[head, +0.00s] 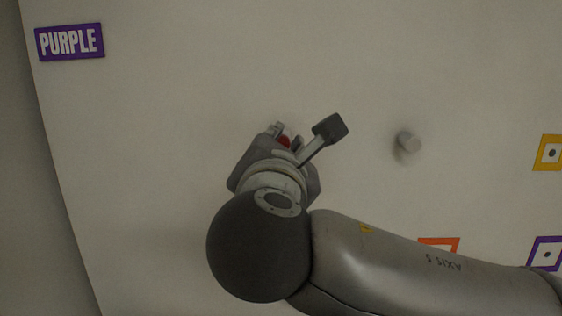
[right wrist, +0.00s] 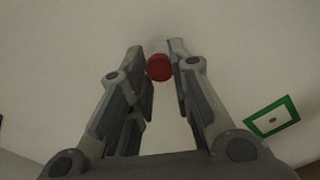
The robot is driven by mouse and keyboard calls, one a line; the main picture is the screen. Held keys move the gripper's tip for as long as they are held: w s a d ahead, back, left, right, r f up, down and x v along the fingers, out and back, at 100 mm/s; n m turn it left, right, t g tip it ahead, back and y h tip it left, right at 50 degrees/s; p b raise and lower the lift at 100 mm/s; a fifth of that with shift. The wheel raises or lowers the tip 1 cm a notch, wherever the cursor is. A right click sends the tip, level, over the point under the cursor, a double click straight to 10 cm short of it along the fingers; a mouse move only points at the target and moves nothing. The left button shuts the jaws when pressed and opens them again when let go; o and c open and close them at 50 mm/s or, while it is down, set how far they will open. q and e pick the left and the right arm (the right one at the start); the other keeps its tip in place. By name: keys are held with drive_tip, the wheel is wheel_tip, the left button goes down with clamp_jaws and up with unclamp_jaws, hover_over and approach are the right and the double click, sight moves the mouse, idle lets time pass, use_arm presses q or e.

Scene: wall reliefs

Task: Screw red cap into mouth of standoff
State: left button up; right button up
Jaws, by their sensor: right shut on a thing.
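A grey cylindrical standoff (head: 409,142) sticks out of the wall to the right of the gripper. My left gripper is not in view.
The pale wall (head: 190,90) is mostly bare. A purple sign reading PURPLE (head: 70,42) is at upper left. Yellow (head: 549,153), orange (head: 438,242) and purple (head: 546,254) framed plates are at right. A green framed plate (right wrist: 272,116) shows in the right wrist view.

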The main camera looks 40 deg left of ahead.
use_arm(q)
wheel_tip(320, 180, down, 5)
drive_tip(key=b, duration=0.4)
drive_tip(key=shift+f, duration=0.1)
use_arm(e)
drive_tip(key=m, duration=0.7)
drive_tip(key=shift+m, duration=0.3)
drive_tip(key=m, duration=0.5)
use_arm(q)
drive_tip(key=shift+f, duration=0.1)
use_arm(e)
drive_tip(key=m, duration=0.5)
drive_tip(key=shift+w+a, duration=0.1)
